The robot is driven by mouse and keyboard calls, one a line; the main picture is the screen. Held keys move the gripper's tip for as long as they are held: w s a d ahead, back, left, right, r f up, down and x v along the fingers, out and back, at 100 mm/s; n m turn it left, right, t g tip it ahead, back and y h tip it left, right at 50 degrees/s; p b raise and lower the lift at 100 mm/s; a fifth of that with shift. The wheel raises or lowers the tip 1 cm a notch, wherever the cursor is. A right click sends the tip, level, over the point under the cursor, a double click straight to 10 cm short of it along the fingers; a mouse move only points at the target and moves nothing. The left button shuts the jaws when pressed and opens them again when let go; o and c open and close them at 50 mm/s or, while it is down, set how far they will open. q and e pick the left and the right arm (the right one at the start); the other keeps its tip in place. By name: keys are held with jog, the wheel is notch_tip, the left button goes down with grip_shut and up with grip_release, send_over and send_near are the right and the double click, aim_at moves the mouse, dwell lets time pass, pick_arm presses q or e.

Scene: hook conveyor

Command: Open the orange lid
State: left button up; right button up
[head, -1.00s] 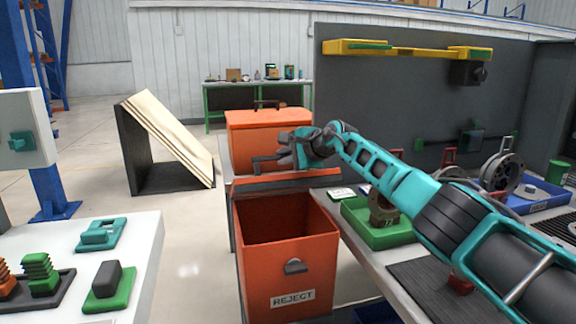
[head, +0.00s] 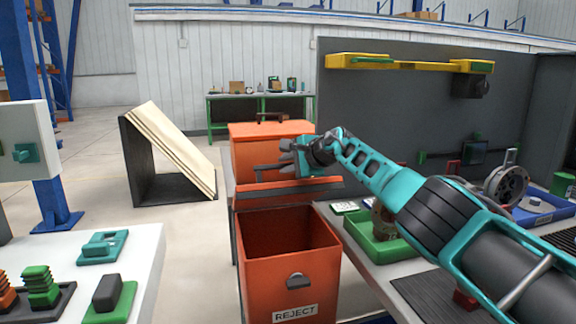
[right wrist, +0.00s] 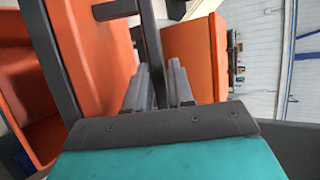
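The orange lid (head: 290,189) stands raised at the back of the open orange REJECT bin (head: 318,270), seen nearly edge-on with a dark rim. Its dark bar handle (head: 266,167) sticks out on the far side. My right gripper (head: 288,152) is at that handle, reaching in from the right. In the right wrist view, the handle bar (right wrist: 150,45) runs down between the two grey fingers (right wrist: 160,88), which are close together around it. The lid's orange face (right wrist: 100,60) is just left of them. My left gripper is not in view.
A second orange bin (head: 262,150) with a closed top and handle stands right behind the lid. A worktable with a green tray (head: 372,238) lies under my right arm. A white table (head: 140,262) is at the left. Open floor lies between.

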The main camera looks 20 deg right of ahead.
jog(key=o, duration=0.3)
jog(key=shift+s+d+r, duration=0.1)
jog(key=shift+d+r, duration=0.15)
jog(key=shift+r, duration=0.05)
jog(key=shift+s+d+r, duration=0.25)
jog(key=shift+r, duration=0.05)
jog(key=shift+s, duration=0.75)
jog(key=v, duration=1)
jog(key=shift+s, duration=0.15)
